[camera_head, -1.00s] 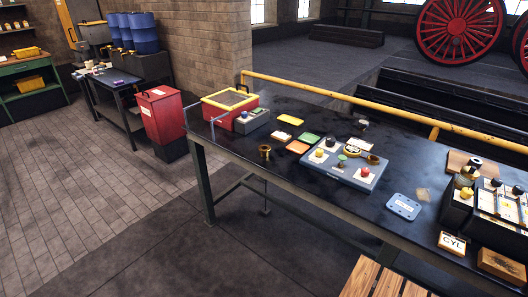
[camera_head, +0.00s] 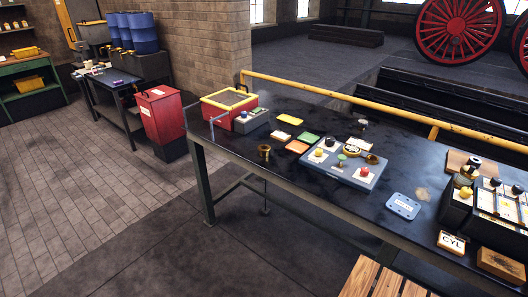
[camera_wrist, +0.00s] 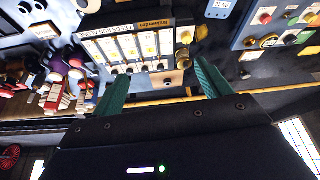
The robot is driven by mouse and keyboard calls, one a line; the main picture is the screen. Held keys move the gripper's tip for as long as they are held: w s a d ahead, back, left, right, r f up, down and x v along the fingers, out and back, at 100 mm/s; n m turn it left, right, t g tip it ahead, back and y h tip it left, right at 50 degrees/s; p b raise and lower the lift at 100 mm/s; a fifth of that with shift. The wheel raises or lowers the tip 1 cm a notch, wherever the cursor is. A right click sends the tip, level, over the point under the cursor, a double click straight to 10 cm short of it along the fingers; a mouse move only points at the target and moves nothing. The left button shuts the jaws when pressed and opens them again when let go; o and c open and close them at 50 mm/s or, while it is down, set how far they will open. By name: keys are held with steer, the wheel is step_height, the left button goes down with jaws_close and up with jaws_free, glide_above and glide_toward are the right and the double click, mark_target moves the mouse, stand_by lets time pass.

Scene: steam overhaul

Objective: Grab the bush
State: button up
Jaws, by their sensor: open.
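A small brass, flanged, hollow piece that looks like a bush (camera_head: 264,152) stands upright near the front edge of the dark workbench (camera_head: 285,175). Another brass ring-like piece (camera_head: 373,159) sits on the blue-grey tray (camera_head: 340,174), so I cannot tell for sure which one is the bush. In the wrist view my gripper (camera_wrist: 161,69) is open, with its two green fingers spread and nothing between them. The tray shows at that view's upper right (camera_wrist: 250,35). My gripper is not in the head view.
A red box with a yellow rim (camera_head: 228,105) stands at the bench's left end. Coloured cards lie between it and the tray. A blue plate (camera_head: 403,206) and a black rack (camera_head: 462,212) are on the right. A yellow rail (camera_head: 335,96) runs behind the bench.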

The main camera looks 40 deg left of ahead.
steer(key=w+a+r+n+y, duration=0.1)
steer(key=w+a+r+n, duration=0.15)
steer(key=w+a, duration=1.35)
steer(key=w+a+f+n, duration=0.1)
steer(key=w+a, duration=0.1)
steer(key=a, duration=0.5)
steer(key=w+a+f+n, duration=0.1)
steer(key=w+a, duration=0.1)
steer(key=a, duration=0.5)
steer(key=n+g+y, duration=0.3)
steer(key=n, duration=0.4)
glide_above(264, 148)
steer(key=s+d, duration=0.3)
steer(key=d, duration=0.1)
step_height(264, 148, down, 27)
steer(key=x, duration=0.7)
steer(key=d+x, duration=0.1)
steer(key=x, duration=0.2)
steer(key=shift+w+a+f, duration=0.1)
steer(key=shift+w+f, duration=0.1)
steer(key=shift+f, duration=0.25)
steer(key=shift+c, duration=0.5)
